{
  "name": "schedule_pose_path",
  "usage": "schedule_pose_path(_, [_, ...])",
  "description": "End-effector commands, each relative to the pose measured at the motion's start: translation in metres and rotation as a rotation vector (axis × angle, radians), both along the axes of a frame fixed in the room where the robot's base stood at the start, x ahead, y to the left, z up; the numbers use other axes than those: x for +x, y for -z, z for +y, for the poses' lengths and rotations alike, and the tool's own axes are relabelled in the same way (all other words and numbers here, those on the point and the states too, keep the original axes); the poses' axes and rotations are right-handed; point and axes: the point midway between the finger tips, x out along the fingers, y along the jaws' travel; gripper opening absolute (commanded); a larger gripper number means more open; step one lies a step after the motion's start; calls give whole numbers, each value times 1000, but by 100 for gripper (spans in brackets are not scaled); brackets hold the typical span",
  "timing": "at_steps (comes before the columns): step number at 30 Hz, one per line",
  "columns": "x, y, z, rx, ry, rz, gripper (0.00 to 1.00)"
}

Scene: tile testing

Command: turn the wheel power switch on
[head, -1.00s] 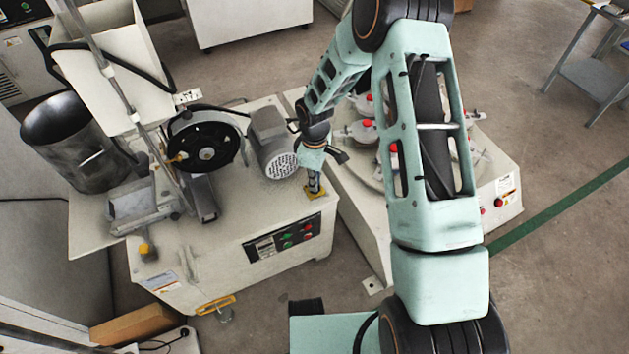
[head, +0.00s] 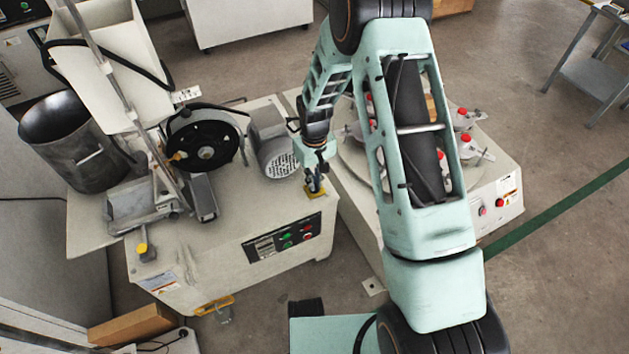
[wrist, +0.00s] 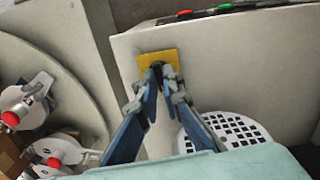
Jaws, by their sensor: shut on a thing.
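The wheel power switch is a small black knob (wrist: 157,67) on a yellow square plate (wrist: 145,59), set on the machine's light top near its edge. In the head view the yellow plate (head: 315,195) shows just under my gripper (head: 314,186), at the machine's right front corner. In the wrist view the two blue fingers of my gripper (wrist: 158,73) converge on the knob and are shut on it. The fingertips cover much of the knob, so I cannot read its position.
The grey motor (head: 277,160) and black wheel (head: 203,140) stand left of my gripper. A panel with green and red buttons (head: 284,239) is on the machine's front. A round table with red-capped fixtures (head: 463,112) lies to the right, partly behind my arm.

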Motion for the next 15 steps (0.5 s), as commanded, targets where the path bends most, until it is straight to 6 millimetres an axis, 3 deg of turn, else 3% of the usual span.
schedule_pose_path(15, [-1,0,0,-2,486,1,0])
